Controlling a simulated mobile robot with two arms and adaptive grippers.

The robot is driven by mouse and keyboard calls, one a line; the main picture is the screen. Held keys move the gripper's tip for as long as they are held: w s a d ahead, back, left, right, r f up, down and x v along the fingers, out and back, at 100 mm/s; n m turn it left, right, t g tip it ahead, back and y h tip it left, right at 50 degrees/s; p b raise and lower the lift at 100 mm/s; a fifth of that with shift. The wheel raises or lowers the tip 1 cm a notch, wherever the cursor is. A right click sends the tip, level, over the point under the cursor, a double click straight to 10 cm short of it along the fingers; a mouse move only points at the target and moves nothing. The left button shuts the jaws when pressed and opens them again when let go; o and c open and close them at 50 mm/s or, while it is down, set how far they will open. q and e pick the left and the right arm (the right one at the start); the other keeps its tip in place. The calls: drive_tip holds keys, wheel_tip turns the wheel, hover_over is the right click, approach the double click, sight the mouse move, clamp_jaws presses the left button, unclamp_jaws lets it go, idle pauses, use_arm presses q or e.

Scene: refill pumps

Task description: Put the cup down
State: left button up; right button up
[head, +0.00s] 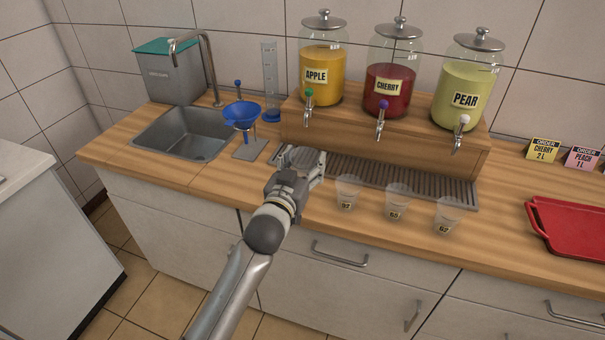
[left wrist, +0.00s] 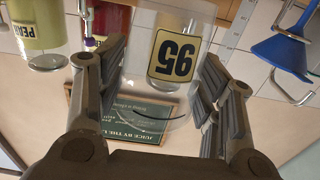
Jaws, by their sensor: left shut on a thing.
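My left gripper (head: 303,165) is at the left end of the metal drip grate, in front of the apple dispenser. In the left wrist view, its fingers (left wrist: 165,95) are shut on a clear plastic cup (left wrist: 135,80) with a yellow number label. That view is upside down, and the cup appears upright and empty. In the head view the gripper mostly hides the cup, so I cannot tell whether its base touches a surface. My right gripper is not in view.
Several clear cups, among them a left one (head: 348,191) and a right one (head: 448,214), stand along the front of the drip grate (head: 400,181). A blue funnel on a stand (head: 242,116) and a sink (head: 185,133) are left. A red tray (head: 570,229) lies right.

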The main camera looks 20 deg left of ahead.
use_arm(q)
drive_tip(key=w+f, duration=0.1)
drive_tip(key=f, duration=0.1)
drive_tip(key=w+a+f, duration=0.1)
drive_tip(key=w+f, duration=0.1)
drive_tip(key=f, duration=0.1)
drive_tip(key=w+f, duration=0.2)
drive_tip(key=shift+a+f, duration=0.25)
drive_tip(key=shift+a, duration=0.15)
drive_tip(key=shift+f+p, duration=0.55)
drive_tip(key=shift+f, duration=0.15)
drive_tip(key=shift+f, duration=0.2)
drive_tip(key=o, duration=0.7)
drive_tip(key=shift+r, duration=0.1)
drive_tip(key=shift+b, duration=0.3)
